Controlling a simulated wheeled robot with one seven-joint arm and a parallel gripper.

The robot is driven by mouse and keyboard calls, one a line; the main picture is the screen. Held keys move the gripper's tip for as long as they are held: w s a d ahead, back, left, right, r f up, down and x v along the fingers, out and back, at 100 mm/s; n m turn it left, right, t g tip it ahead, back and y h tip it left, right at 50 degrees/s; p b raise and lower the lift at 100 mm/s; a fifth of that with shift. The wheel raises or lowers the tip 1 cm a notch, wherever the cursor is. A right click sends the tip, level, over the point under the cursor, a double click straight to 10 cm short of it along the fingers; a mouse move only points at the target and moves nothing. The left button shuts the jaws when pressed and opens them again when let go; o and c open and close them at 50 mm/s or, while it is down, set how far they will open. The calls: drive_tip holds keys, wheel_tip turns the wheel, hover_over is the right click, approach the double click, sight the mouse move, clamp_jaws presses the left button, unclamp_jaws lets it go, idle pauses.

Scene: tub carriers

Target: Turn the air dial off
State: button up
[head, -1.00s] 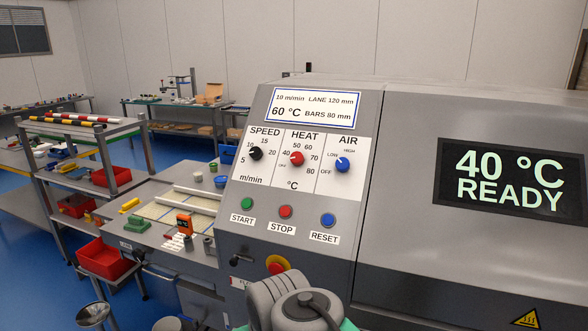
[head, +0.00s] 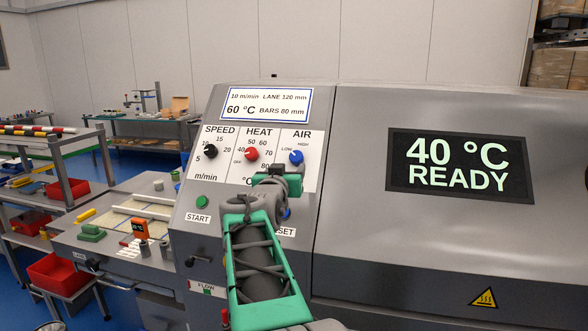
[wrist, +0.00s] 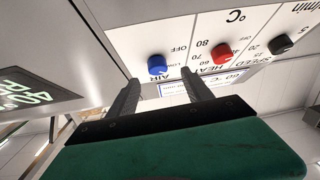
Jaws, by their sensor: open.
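The blue air dial (head: 296,157) sits on the white AIR panel of the grey machine, right of the red heat dial (head: 251,154). Its pointer is too small to read surely; it seems to lean toward LOW. In the head view my gripper (head: 277,178) is just below and left of the dial, hiding the panel's lower part and the OFF mark. In the wrist view, which is upside down, the air dial (wrist: 157,65) shows just beyond and between the two open fingers (wrist: 160,80). The fingers look empty and apart from the dial.
The black speed dial (head: 210,151) is at the panel's left. The green start button (head: 202,201) lies below; the reset button (head: 287,213) is partly behind my arm. The display (head: 458,165) reads 40 °C READY. A bench with small items stands left.

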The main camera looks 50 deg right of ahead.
sight(296, 157)
drive_tip(key=p+x, duration=0.1)
drive_tip(key=x, duration=0.1)
drive_tip(key=p+x, duration=0.1)
drive_tip(key=x, duration=0.1)
drive_tip(key=r+p+x, duration=0.1)
drive_tip(key=x, duration=0.2)
drive_tip(key=shift+s+d, duration=0.2)
drive_tip(key=shift+s, duration=0.05)
drive_tip(key=shift+w+d, duration=0.25)
drive_tip(key=shift+d, duration=0.15)
drive_tip(key=shift+c, duration=0.6)
clamp_jaws()
